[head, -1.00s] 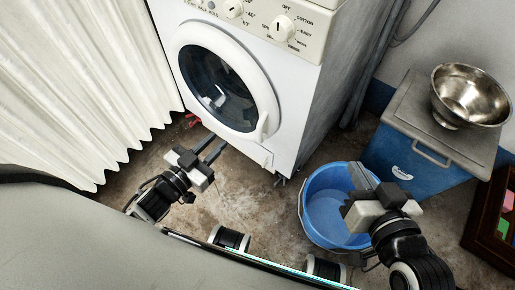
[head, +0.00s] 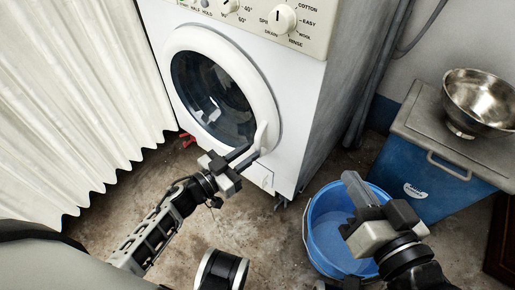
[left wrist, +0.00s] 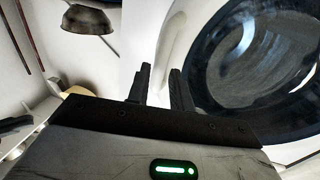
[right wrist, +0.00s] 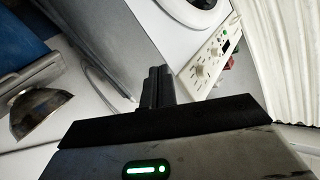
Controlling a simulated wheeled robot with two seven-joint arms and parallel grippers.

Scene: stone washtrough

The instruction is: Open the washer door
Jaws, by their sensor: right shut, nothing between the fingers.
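The white washer (head: 310,110) stands in the middle of the head view. Its round door (head: 262,85) has a white rim and dark glass, and looks shut. The pale door handle (head: 262,138) is on the rim's lower right. My left gripper (head: 245,157) is at the handle, its fingers pointing at it. In the left wrist view its two fingers (left wrist: 161,88) are apart, with white surface showing between them and the door glass (left wrist: 255,55) to the right. I cannot tell whether they touch the handle. My right gripper (head: 355,187) is shut and empty above the bucket.
A blue bucket (head: 318,235) stands on the floor right of the washer. A blue cooler box (head: 405,160) with a grey lid carries a metal bowl (head: 480,95) at the right. A white pleated curtain (head: 75,100) hangs at the left. Bare floor lies before the washer.

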